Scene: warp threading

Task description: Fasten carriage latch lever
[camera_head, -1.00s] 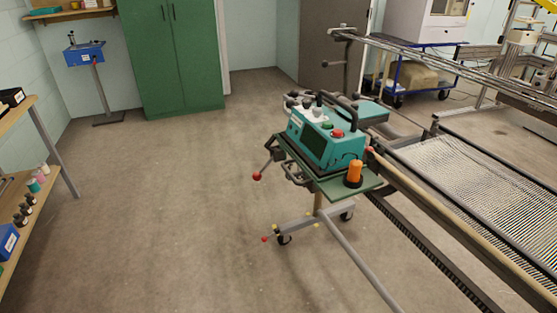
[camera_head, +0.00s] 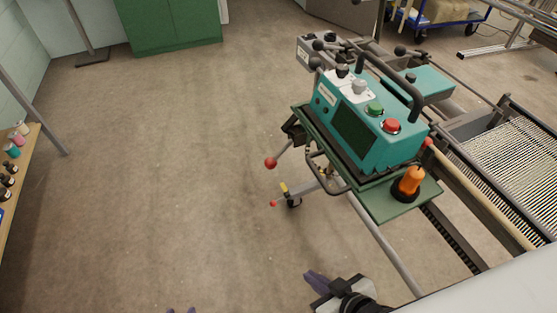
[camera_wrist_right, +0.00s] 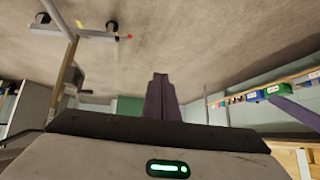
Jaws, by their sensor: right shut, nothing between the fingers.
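The teal carriage unit (camera_head: 365,118) with a dark screen stands on a green wheeled stand. A lever with a red ball (camera_head: 271,163) sticks out from its left side. A smaller red knob (camera_head: 273,204) shows lower, near a yellow-tipped part and a caster. I cannot tell which is the latch lever. My right gripper (camera_head: 314,280) is shut and empty, below and in front of the stand, apart from it. Its purple fingers (camera_wrist_right: 161,90) are together in the right wrist view, where a small red knob (camera_wrist_right: 130,36) shows beyond them. Only purple tips of my left gripper (camera_head: 181,310) show at the bottom edge.
An orange object (camera_head: 409,181) sits on the stand's green shelf. The loom with pale warp threads (camera_head: 515,160) lies to the right. A wooden shelf (camera_head: 22,175) with bottles stands at far left. The floor (camera_head: 170,170) between is clear.

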